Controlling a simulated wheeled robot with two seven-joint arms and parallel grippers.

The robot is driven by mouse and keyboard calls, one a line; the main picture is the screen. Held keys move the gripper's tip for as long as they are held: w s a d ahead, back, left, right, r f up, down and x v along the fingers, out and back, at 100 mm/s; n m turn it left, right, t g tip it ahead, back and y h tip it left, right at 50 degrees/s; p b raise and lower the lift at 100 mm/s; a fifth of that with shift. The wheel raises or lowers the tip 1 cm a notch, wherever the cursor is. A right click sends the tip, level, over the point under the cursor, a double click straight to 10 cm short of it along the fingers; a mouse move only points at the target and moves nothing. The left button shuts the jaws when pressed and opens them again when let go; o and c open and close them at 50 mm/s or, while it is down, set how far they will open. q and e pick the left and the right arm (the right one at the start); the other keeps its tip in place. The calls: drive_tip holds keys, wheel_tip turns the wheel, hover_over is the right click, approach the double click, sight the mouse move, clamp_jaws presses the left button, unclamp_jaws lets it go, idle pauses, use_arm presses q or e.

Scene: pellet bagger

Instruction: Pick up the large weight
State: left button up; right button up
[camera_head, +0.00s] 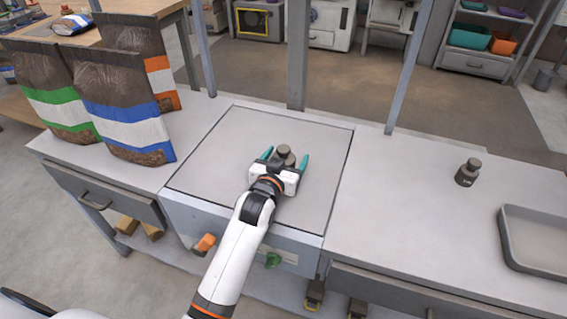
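A grey metal weight (285,151) with a round knob stands on the square grey plate (215,160) set into the bench; its lower part is hidden behind my gripper. My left gripper (286,158) reaches over the plate, with its two teal fingers on either side of this weight. The fingers look spread, with a small gap showing to each side of the knob. A second, darker weight (467,173) with a knob and a pale label stands upright on the bench to the right. I cannot tell surely which weight is larger. My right gripper is not in view.
Filled bags with green, blue and orange stripes (130,110) stand on the bench at left. A grey tray (535,243) lies at the right edge. Upright posts (405,75) rise behind the plate. An orange knob (204,243) and a green knob (272,260) are on the front.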

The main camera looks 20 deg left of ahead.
use_arm(q)
clamp_jaws()
drive_tip(key=shift+r, duration=0.15)
drive_tip(key=shift+r, duration=0.1)
